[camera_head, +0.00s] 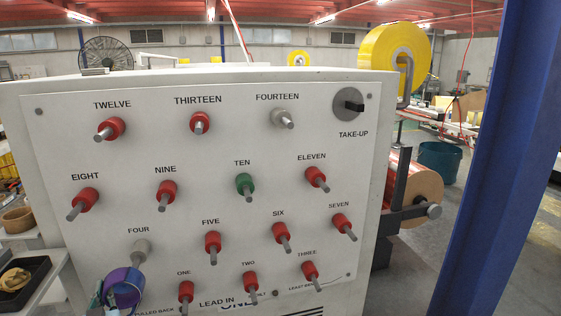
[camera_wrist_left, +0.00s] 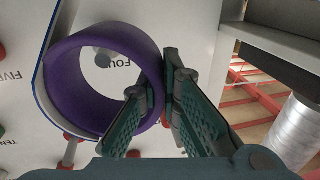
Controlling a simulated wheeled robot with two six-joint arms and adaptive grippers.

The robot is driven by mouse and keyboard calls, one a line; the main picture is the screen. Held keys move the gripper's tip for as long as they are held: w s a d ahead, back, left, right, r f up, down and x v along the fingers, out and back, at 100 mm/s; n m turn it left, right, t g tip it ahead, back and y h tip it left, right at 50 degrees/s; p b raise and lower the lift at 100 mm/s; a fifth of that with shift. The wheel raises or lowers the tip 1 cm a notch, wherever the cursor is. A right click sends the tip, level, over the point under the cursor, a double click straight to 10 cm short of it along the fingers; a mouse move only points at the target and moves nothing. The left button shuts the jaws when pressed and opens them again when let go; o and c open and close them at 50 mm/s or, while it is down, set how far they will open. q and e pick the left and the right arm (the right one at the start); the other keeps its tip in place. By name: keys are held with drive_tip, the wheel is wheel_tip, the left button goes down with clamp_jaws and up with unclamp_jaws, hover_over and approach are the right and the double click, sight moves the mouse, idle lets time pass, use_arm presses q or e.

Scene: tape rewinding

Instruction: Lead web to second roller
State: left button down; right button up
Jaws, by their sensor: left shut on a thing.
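My left gripper (camera_head: 103,298) is at the lower left of the white panel; it shows closely in the left wrist view (camera_wrist_left: 155,80). It is shut on the wall of a purple tape roll (camera_head: 138,290), one finger inside the ring and one outside. The roll (camera_wrist_left: 62,97) is by the pale roller FOUR (camera_head: 140,250). A pale round end (camera_wrist_left: 103,59) shows through the ring; I cannot tell whether the roll is around that roller. Red roller TWO (camera_head: 250,282) is to the right, apart from the gripper. I see no loose web strand clearly. My right gripper is out of view.
Several other rollers stick out of the panel, such as ONE (camera_head: 186,291), THREE (camera_head: 310,271) and green TEN (camera_head: 245,182). A take-up knob (camera_head: 350,104) is at top right. A blue post (camera_head: 495,150) stands at right. A black tray (camera_head: 24,280) is at lower left.

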use_arm(q)
drive_tip(key=shift+a+v, duration=0.15)
drive_tip(key=shift+v, duration=0.65)
drive_tip(key=shift+a+v, duration=0.15)
drive_tip(key=shift+v, duration=0.65)
drive_tip(key=shift+s, duration=0.15)
